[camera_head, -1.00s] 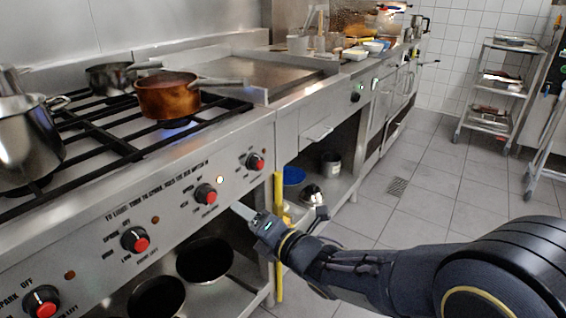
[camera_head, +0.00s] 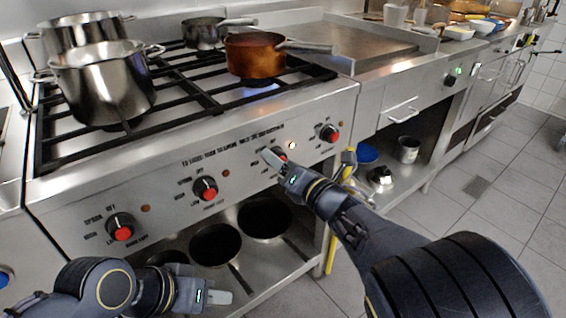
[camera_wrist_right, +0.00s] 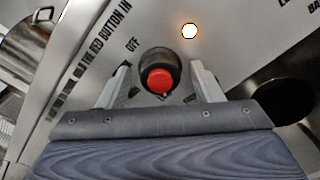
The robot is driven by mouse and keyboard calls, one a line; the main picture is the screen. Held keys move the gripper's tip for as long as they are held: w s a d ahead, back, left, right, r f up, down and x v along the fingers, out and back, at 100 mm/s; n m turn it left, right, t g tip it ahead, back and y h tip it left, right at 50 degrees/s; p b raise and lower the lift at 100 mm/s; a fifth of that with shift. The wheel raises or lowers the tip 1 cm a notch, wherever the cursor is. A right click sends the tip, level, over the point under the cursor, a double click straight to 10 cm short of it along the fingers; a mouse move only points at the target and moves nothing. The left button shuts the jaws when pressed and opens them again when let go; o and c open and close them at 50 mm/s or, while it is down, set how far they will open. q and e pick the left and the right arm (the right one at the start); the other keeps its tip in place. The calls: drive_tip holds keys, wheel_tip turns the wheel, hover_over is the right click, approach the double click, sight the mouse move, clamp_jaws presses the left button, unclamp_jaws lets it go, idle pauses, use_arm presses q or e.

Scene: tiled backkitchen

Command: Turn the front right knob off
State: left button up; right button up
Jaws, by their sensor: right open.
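The knob with a red centre (camera_head: 281,153) on the stove front has a glowing indicator light (camera_head: 292,145) beside it. In the right wrist view the knob (camera_wrist_right: 160,78) sits between the two spread fingers of my right gripper (camera_wrist_right: 160,70), with visible gaps on both sides. In the head view my right gripper (camera_head: 272,158) is at this knob and partly covers it. The lit light (camera_wrist_right: 189,31) shows above the knob in the wrist view. My left gripper (camera_head: 218,297) is low at the left, below the panel; its finger opening is unclear.
Other red-centred knobs stand on the panel: one to the right (camera_head: 329,132) and two to the left (camera_head: 205,188). A copper pan (camera_head: 255,54) stands over a blue flame (camera_head: 260,86). Steel pots (camera_head: 104,83) stand at the left. A yellow bar (camera_head: 333,240) is beside my right arm.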

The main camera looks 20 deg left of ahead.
drive_tip(key=c, duration=1)
